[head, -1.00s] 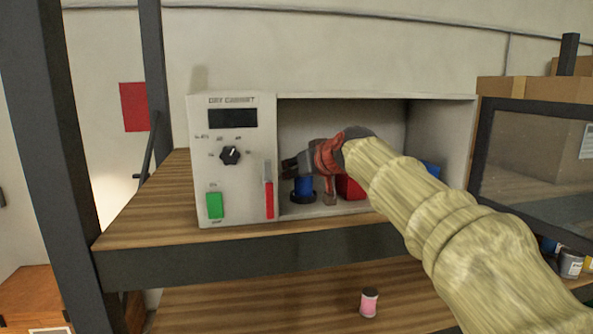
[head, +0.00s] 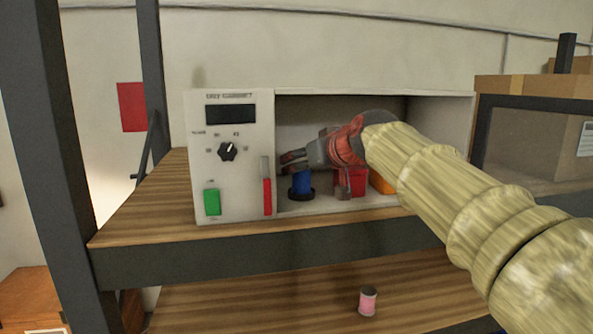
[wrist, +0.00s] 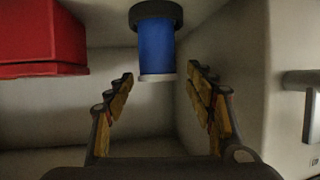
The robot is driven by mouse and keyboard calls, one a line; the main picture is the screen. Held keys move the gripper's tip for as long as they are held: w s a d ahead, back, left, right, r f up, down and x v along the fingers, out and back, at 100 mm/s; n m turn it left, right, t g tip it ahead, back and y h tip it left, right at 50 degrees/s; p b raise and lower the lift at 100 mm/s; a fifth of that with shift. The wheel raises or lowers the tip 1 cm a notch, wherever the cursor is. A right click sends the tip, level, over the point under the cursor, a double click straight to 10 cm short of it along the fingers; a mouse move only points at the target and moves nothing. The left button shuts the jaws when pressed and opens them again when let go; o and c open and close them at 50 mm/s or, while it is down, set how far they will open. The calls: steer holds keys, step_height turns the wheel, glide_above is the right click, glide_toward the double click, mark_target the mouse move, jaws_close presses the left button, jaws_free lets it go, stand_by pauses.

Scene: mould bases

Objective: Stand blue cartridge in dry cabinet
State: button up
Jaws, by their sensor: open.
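The blue cartridge (head: 302,183) stands upright on the floor of the dry cabinet (head: 440,96), near its left inner wall, with a black ring at its foot. In the wrist view, which looks upside down, the blue cartridge (wrist: 155,45) shows its black end at the top and its pale end at the bottom. My gripper (head: 288,161) is inside the cabinet, just above the cartridge in the head view. Its fingers are spread and empty (wrist: 160,76). The cartridge lies between their lines but at or beyond the tips, with gaps on both sides.
A red box (head: 352,183) and an orange thing (head: 381,182) stand right of the cartridge inside the cabinet. The control panel (head: 232,155) is at the left. A pink spool (head: 368,301) stands on the lower shelf. A dark-framed case (head: 535,140) is at the right.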

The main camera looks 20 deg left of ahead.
steer(key=v, duration=0.6)
steer(key=shift+d+b, duration=0.15)
steer(key=shift+b, duration=0.25)
steer(key=s+d+f+m+h, duration=0.1)
steer(key=s+d+f+h, duration=0.2)
steer(key=d, duration=0.4)
steer(key=s+d+f+m, duration=0.1)
steer(key=s+d+f, duration=0.3)
steer(key=d+f, duration=0.2)
steer(key=s+d+f+m+g+h, duration=0.2)
steer(key=s+d+f+m+h, duration=0.1)
steer(key=s+d+f, duration=0.9)
steer(key=s+d+f+m+g+h, duration=0.2)
steer(key=s+d+f+m+h, duration=0.1)
steer(key=s+d+f, duration=0.8)
steer(key=s+f, duration=0.3)
steer(key=f, duration=0.3)
steer(key=shift+s+d+m, duration=0.3)
steer(key=shift+d, duration=0.1)
steer(key=shift+f, duration=0.15)
step_height(320, 180, down, 15)
steer(key=b, duration=1.5)
